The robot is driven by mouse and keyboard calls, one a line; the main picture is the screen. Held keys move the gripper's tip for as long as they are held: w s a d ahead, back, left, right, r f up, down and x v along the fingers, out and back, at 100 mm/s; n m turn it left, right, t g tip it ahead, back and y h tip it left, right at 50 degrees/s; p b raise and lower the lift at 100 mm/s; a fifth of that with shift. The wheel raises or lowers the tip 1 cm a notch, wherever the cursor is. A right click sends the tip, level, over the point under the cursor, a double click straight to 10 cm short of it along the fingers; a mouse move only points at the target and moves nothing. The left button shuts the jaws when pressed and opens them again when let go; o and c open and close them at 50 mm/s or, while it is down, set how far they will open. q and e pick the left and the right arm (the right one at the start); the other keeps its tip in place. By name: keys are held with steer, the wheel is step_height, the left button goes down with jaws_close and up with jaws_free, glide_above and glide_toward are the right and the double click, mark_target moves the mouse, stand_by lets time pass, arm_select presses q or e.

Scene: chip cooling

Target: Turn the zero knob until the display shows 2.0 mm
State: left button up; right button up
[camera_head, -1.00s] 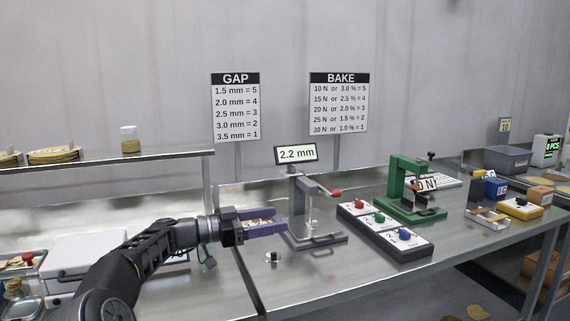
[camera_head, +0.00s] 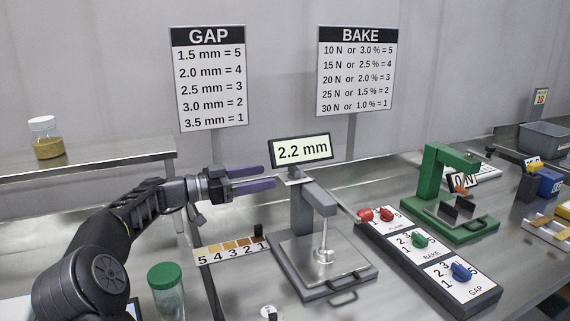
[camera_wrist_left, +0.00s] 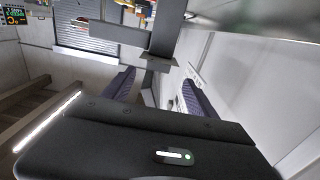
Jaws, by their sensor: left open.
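The gauge display (camera_head: 301,149) reads 2.2 mm, on top of the grey gauge stand (camera_head: 300,208).
A GAP chart (camera_head: 210,78) and a BAKE chart (camera_head: 356,70) stand behind. A panel of red, green and blue knobs (camera_head: 430,258) and a green press (camera_head: 445,195) are at right.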

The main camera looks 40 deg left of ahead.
mark_target(291, 171)
arm_select(q)
steer(key=shift+p+x, duration=0.9)
steer(key=shift+x, duration=2.95)
steer(key=shift+s+d+r, duration=0.1)
steer(key=shift+d, duration=0.05)
steer(key=shift+c, duration=0.4)
steer(key=c, duration=1.3)
